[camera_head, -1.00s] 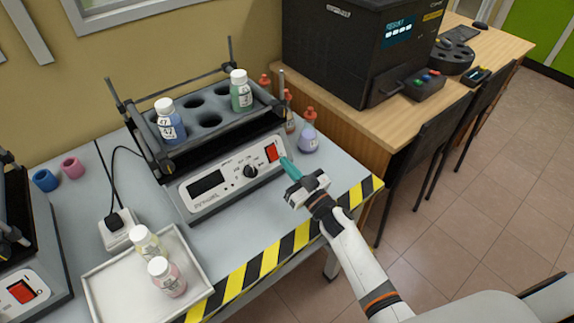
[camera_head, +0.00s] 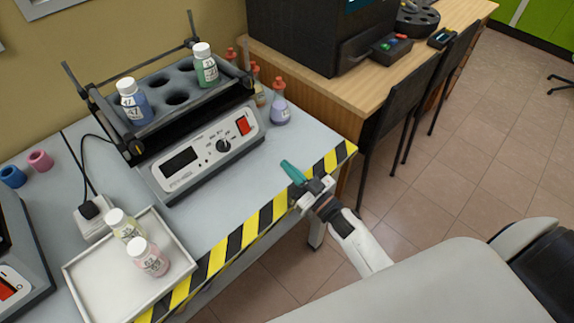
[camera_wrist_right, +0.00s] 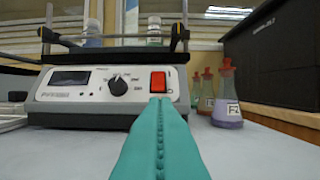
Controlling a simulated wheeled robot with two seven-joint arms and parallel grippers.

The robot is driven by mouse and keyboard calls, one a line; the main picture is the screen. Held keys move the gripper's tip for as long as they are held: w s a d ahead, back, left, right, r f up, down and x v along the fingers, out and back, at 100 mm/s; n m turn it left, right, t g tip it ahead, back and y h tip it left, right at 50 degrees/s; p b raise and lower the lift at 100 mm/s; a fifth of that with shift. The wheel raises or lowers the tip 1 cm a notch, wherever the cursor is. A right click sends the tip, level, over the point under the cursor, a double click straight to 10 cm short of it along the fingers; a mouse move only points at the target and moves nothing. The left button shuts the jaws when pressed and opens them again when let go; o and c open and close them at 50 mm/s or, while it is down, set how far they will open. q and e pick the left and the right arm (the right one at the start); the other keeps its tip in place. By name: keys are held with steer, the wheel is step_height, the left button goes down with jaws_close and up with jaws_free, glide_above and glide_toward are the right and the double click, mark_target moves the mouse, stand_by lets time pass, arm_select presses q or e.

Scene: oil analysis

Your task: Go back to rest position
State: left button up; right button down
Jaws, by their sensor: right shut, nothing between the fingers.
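My right gripper (camera_head: 293,173) has teal fingers, pressed together and empty. It hovers over the striped front edge of the grey table, apart from the shaker (camera_head: 205,155). In the right wrist view, the closed fingers (camera_wrist_right: 160,125) point toward the shaker's front panel and its red switch (camera_wrist_right: 158,82). The shaker's rack (camera_head: 168,92) holds a blue-liquid bottle (camera_head: 134,103) and a green-liquid bottle (camera_head: 205,66), both white-capped. My left gripper is not in view.
A white tray (camera_head: 92,283) holds a yellow bottle (camera_head: 125,227) and a pink bottle (camera_head: 147,258). Red-stoppered flasks, including a purple one (camera_head: 279,110), stand right of the shaker. A black machine (camera_head: 318,40) sits on the wooden desk (camera_head: 345,88).

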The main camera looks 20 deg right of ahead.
stand_by(0.4)
steer(key=d+m+h, duration=0.1)
steer(key=h, duration=0.1)
steer(key=shift+d+h, duration=0.15)
steer(key=shift+h, duration=0.15)
steer(key=m+g+h, duration=0.1)
steer(key=s+d+f+m+g+h, duration=0.1)
steer(key=h, duration=0.1)
steer(key=s+d+g+h, duration=0.1)
steer(key=shift+s+d+f+m+g+h, duration=0.2)
steer(key=shift+m+g+h, duration=0.1)
steer(key=shift+m, duration=0.1)
steer(key=s+a+n+g, duration=0.1)
steer(key=s+a+g, duration=0.1)
steer(key=s+g, duration=0.65)
steer(key=s+a+n+g, duration=0.1)
steer(key=s+a+g, duration=0.25)
steer(key=s, duration=0.95)
step_height(320, 180, down, 25)
steer(key=d+g+p, duration=0.1)
steer(key=g+p, duration=0.1)
steer(key=s+d+f+p, duration=0.1)
steer(key=s+d+f, duration=0.2)
steer(key=s+f, duration=1.2)
steer(key=s, duration=0.2)
steer(key=shift+s+g, duration=0.3)
steer(key=shift+g, duration=0.1)
